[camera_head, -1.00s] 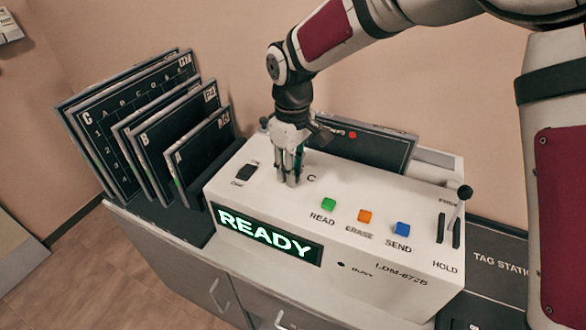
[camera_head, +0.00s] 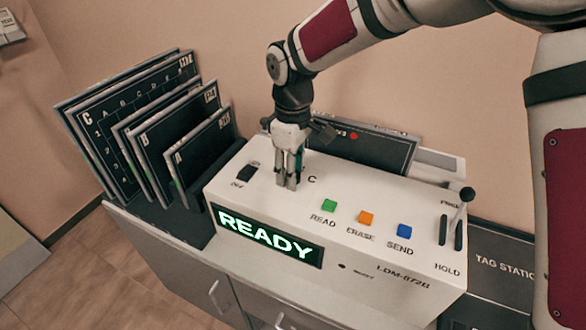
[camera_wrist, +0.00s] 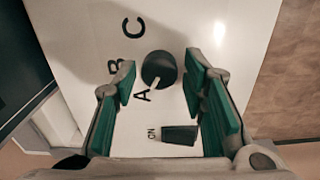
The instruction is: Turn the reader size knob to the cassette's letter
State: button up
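The reader (camera_head: 400,282) is a white box with a lit READY display. Its size knob (camera_wrist: 158,68) is a round black knob with a white pointer mark in the wrist view. The mark points toward the printed letter A (camera_wrist: 141,96); B (camera_wrist: 116,66) and C (camera_wrist: 133,27) lie farther around. My gripper (camera_head: 287,186) is over the reader's top, and its fingers hide the knob in the head view. In the wrist view its green-padded fingers are open, one on each side of the knob, with visible gaps. A dark cassette (camera_head: 365,148) stands behind the reader; no letter is readable on it.
A rack at left holds several dark cassettes, lettered C (camera_head: 88,119), B (camera_head: 146,139) and A (camera_head: 178,158). Green (camera_head: 329,205), orange (camera_head: 366,218) and blue (camera_head: 404,230) buttons and a lever (camera_head: 464,200) are right of my gripper. A rocker switch (camera_wrist: 180,134) is near the knob.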

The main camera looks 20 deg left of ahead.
dwell(0.3)
notch_tip(320, 180, up, 12)
dwell(0.5)
jog(key=shift+d, duration=0.1)
